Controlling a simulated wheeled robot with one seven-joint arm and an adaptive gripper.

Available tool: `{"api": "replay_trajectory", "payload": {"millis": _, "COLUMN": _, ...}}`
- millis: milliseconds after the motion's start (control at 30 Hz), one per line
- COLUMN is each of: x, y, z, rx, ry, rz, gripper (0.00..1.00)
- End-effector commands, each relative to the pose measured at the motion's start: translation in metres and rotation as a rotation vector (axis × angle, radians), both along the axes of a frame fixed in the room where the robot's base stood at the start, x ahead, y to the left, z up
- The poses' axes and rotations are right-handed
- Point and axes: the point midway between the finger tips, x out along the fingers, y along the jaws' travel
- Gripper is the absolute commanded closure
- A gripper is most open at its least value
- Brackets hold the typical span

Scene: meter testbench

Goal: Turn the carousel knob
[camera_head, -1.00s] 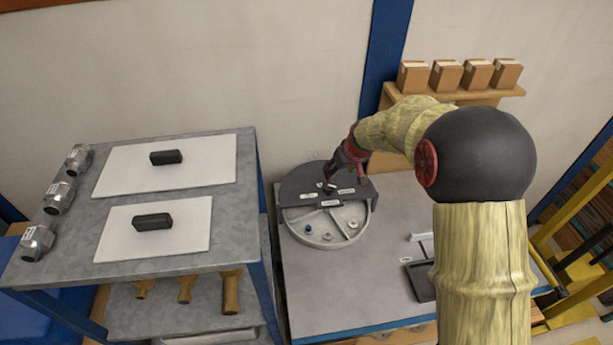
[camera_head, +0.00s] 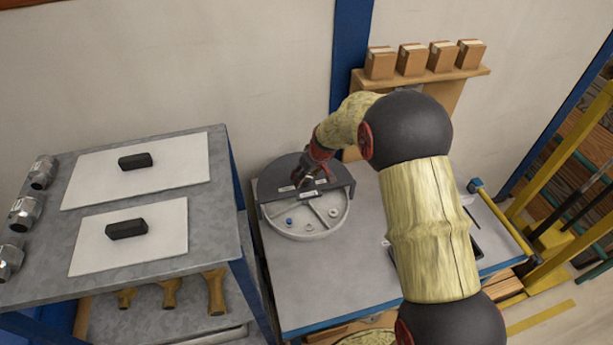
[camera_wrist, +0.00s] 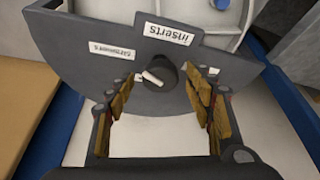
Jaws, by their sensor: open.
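The carousel (camera_head: 303,222) is a round light-grey disc on the grey bench, its back half under a dark cover (camera_head: 275,180) with white labels. In the wrist view the cover (camera_wrist: 80,40) carries an "inserts" label (camera_wrist: 168,34) and the round dark knob (camera_wrist: 157,78) with a white pointer mark. My gripper (camera_wrist: 162,100) is open, its two padded fingers left and right of the knob and apart from it. In the head view my gripper (camera_head: 308,180) is over the cover, and it hides most of the knob.
A metal table (camera_head: 215,235) at the left holds white boards with black blocks and several metal fittings. A wooden shelf (camera_head: 430,78) with several small boxes stands behind my arm. A dark tray on the bench is partly hidden by my arm. The bench front (camera_head: 330,290) is clear.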

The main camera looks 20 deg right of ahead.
Motion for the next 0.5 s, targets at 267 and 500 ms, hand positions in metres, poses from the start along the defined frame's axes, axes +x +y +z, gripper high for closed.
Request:
{"api": "replay_trajectory", "payload": {"millis": 267, "x": 0.0003, "y": 0.0003, "z": -0.0005, "rx": 0.0, "ry": 0.0, "rz": 0.0, "gripper": 0.48}}
{"api": "replay_trajectory", "payload": {"millis": 500, "x": 0.0002, "y": 0.0003, "z": -0.0004, "rx": 0.0, "ry": 0.0, "rz": 0.0, "gripper": 0.62}}
